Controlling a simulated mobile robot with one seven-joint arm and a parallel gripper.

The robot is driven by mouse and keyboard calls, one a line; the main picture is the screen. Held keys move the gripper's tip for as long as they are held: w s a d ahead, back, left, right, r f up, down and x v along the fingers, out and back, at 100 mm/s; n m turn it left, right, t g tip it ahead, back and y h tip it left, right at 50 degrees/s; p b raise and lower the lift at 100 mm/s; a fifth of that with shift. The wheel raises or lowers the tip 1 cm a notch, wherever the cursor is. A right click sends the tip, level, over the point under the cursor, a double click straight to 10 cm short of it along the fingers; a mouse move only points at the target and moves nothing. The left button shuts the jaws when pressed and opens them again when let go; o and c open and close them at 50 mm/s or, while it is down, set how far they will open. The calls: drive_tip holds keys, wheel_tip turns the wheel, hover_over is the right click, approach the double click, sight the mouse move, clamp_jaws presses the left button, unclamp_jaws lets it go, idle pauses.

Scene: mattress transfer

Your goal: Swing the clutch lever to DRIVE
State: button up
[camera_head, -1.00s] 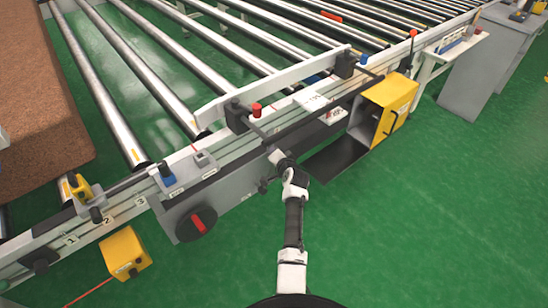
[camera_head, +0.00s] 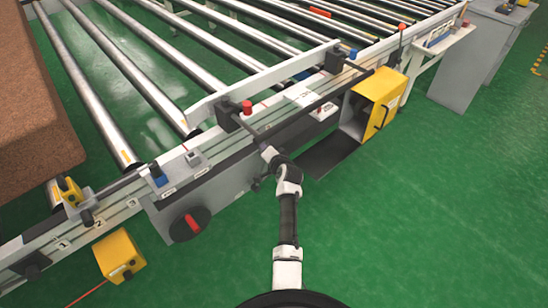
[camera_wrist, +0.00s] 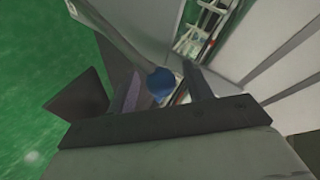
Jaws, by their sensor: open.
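My gripper (camera_head: 268,153) is at the near side of the conveyor rail, its fingers small and hard to make out in the head view. In the wrist view my gripper (camera_wrist: 163,78) is open, with a round blue knob (camera_wrist: 161,82) showing between its fingers. I cannot tell whether the fingers touch the knob. A red handle (camera_head: 192,223) sits on a dark disc at the rail's front, left of my gripper. A lever with a red top (camera_head: 401,30) stands at the far right. No DRIVE mark is readable, so I cannot tell which part is the clutch lever.
A yellow housing (camera_head: 381,100) stands right of my gripper, with a dark plate (camera_head: 325,160) below it. A yellow box (camera_head: 120,256) is at lower left. A brown mattress (camera_head: 35,110) lies on the rollers. Green floor at right is clear.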

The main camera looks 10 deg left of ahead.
drive_tip(key=v, duration=1.3)
drive_tip(key=shift+s+b, duration=0.2)
drive_tip(key=shift+b, duration=0.1)
drive_tip(key=shift+d, duration=0.1)
